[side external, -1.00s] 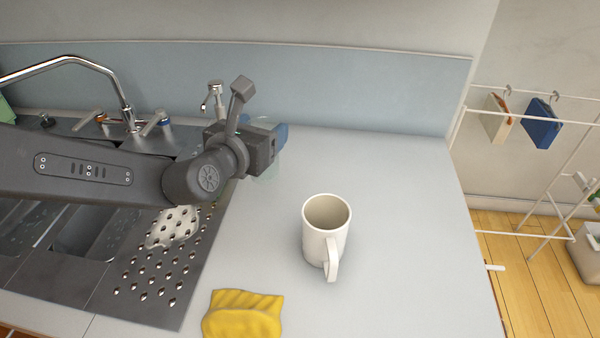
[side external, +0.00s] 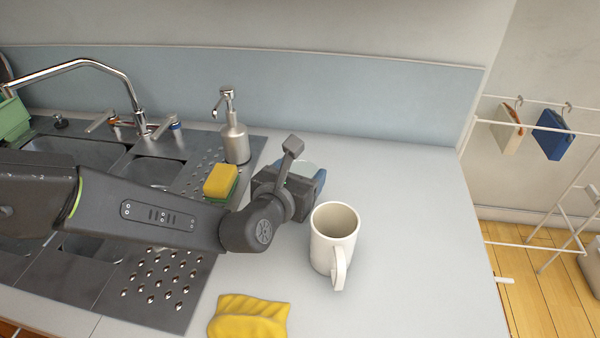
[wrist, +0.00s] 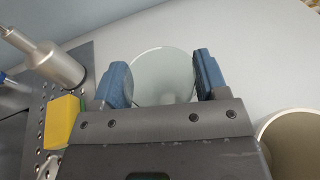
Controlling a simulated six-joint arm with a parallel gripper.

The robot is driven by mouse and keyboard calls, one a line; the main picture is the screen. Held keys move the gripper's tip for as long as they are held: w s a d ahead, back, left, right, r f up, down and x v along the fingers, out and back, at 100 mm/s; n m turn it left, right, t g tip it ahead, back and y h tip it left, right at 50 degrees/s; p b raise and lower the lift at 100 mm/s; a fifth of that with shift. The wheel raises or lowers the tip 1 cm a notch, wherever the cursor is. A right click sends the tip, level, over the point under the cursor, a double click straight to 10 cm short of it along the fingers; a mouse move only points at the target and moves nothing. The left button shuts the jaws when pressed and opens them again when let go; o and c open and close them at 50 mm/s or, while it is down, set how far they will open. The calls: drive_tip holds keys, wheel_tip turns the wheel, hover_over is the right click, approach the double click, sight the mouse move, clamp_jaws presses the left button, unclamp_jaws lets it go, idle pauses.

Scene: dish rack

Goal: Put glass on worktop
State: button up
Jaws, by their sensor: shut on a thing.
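The glass (wrist: 163,72) is clear and round-rimmed, seen from above between the blue fingers in the wrist view. My gripper (wrist: 163,85) is shut on it. In the side external view only a faint clear rim of the glass (side external: 306,168) shows behind my gripper (side external: 312,185); the rest is hidden. The glass is over the grey worktop (side external: 400,180), to the right of the drainboard and behind the mug. I cannot tell whether its base touches the worktop.
A white mug (side external: 333,240) stands close in front of my gripper and also shows in the wrist view (wrist: 290,145). A yellow cloth (side external: 248,318) lies at the front. A sponge (side external: 220,181) and a soap dispenser (side external: 235,140) stand left. The worktop's right side is clear.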

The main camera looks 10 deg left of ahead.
drive_tip(key=shift+f, duration=0.1)
drive_tip(key=o, duration=1.1)
drive_tip(key=shift+o, duration=0.2)
drive_tip(key=shift+s, duration=0.2)
drive_tip(key=v, duration=1.1)
drive_tip(key=shift+s+a, duration=0.15)
drive_tip(key=shift+s, duration=0.15)
